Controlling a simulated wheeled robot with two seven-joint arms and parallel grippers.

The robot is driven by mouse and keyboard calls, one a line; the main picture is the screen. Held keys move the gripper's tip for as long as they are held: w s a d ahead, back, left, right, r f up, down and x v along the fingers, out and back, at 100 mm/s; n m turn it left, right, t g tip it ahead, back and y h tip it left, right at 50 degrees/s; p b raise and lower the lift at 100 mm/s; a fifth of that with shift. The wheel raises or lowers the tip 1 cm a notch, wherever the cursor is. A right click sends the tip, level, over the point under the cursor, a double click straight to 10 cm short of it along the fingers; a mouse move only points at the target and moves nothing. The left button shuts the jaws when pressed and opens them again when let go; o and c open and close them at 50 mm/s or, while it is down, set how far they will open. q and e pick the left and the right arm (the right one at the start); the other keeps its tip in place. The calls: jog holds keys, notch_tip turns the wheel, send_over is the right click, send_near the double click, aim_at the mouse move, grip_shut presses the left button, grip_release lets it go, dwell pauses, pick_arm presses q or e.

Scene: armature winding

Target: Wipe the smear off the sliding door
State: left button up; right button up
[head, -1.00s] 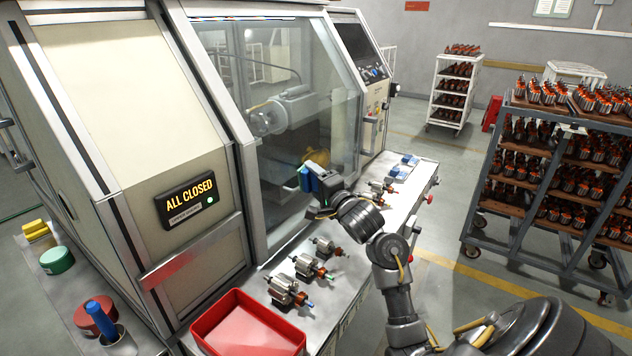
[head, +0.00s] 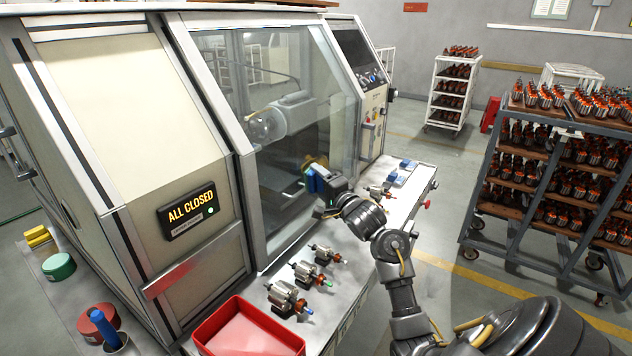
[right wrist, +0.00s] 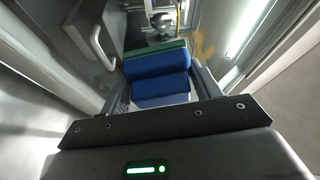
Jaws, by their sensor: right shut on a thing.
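The sliding door (head: 268,100) is a large framed glass panel on the front of the machine, and it is closed. A yellow-brown smear (head: 309,160) shows on the glass just above my right gripper; it also shows in the right wrist view (right wrist: 203,45). My right gripper (head: 325,184) is shut on a blue sponge (head: 316,179) with a green face. The sponge also shows between the fingers in the right wrist view (right wrist: 158,75), green side toward the glass. It is close to the door; I cannot tell whether it touches. My left gripper is out of view.
A narrow bench below the door holds several armatures (head: 290,296), a red tray (head: 247,330) and small blue blocks (head: 400,178). A sign (head: 188,211) reads "ALL CLOSED". A loaded rack (head: 560,190) stands at the right, with open floor before it.

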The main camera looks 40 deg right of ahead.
aim_at(332, 160)
jog(key=shift+d, duration=0.1)
jog(key=shift+w+d+r+p, duration=0.15)
jog(key=shift+w+d+p, duration=0.15)
jog(key=shift+d+p, duration=0.25)
jog(key=shift+w+d, duration=0.2)
jog(key=shift+d, duration=0.4)
jog(key=shift+w+d, duration=0.2)
jog(key=shift+d, duration=0.35)
jog(key=shift+w+d+p, duration=0.3)
jog(key=shift+d, duration=0.6)
jog(key=shift+w+d+p, duration=0.25)
jog(key=shift+d+p, duration=0.05)
jog(key=shift+d, duration=0.6)
jog(key=shift+d, duration=0.1)
jog(key=shift+w+d, duration=0.3)
jog(key=shift+d, duration=0.6)
jog(key=shift+w+d, duration=0.25)
jog(key=shift+d, duration=0.6)
